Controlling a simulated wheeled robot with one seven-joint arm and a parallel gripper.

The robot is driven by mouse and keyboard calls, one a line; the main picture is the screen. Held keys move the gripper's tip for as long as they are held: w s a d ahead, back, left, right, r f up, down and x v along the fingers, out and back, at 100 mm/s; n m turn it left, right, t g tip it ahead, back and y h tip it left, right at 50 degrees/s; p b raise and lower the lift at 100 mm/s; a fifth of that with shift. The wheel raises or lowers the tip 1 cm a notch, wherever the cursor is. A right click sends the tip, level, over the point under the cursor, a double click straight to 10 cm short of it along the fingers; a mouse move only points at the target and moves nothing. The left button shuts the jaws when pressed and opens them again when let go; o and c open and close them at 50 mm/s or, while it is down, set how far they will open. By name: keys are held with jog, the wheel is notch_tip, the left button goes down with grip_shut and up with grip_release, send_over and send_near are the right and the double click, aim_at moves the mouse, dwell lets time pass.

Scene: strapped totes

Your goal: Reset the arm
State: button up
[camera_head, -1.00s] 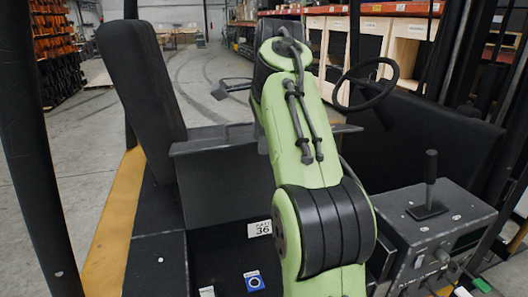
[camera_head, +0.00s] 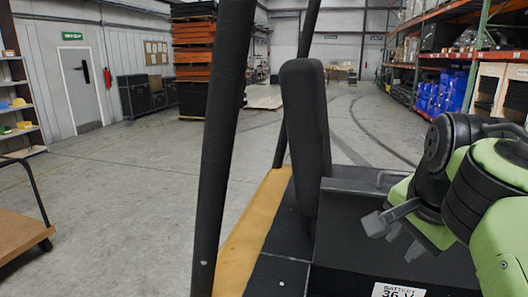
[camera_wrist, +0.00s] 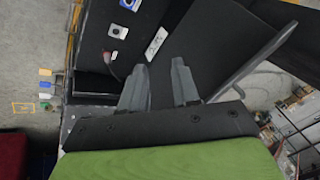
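My green and black arm (camera_head: 480,190) is folded at the right of the head view, partly cut off by the frame edge. My gripper (camera_head: 388,228) is beside it, grey, in front of a dark panel of the vehicle. In the wrist view my gripper (camera_wrist: 159,68) shows two grey fingers spread apart, with nothing between them. Beyond the fingers is a dark compartment with a white label (camera_wrist: 155,43) and a small white plate (camera_wrist: 118,31). The arm's base is out of view.
A black seat back (camera_head: 306,140) and a dark post (camera_head: 222,150) stand close to the arm. A battery label (camera_head: 398,290) is at the bottom. A wooden-topped cart (camera_head: 18,212) is at left. The concrete floor (camera_head: 120,190) between is clear.

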jog(key=s+a+f+n, duration=0.4)
jog(key=s+f+n, duration=0.2)
jog(key=s+f, duration=0.1)
jog(key=s+a+f+n+y, duration=0.1)
jog(key=s+a+f+n, duration=0.2)
jog(key=s+f+n, duration=0.3)
notch_tip(320, 180, down, 4)
jog(key=shift+s+a+r+n+t, duration=0.15)
jog(key=shift+s+a+n+t, duration=0.2)
jog(key=shift+s, duration=0.5)
jog(key=shift+d, duration=0.1)
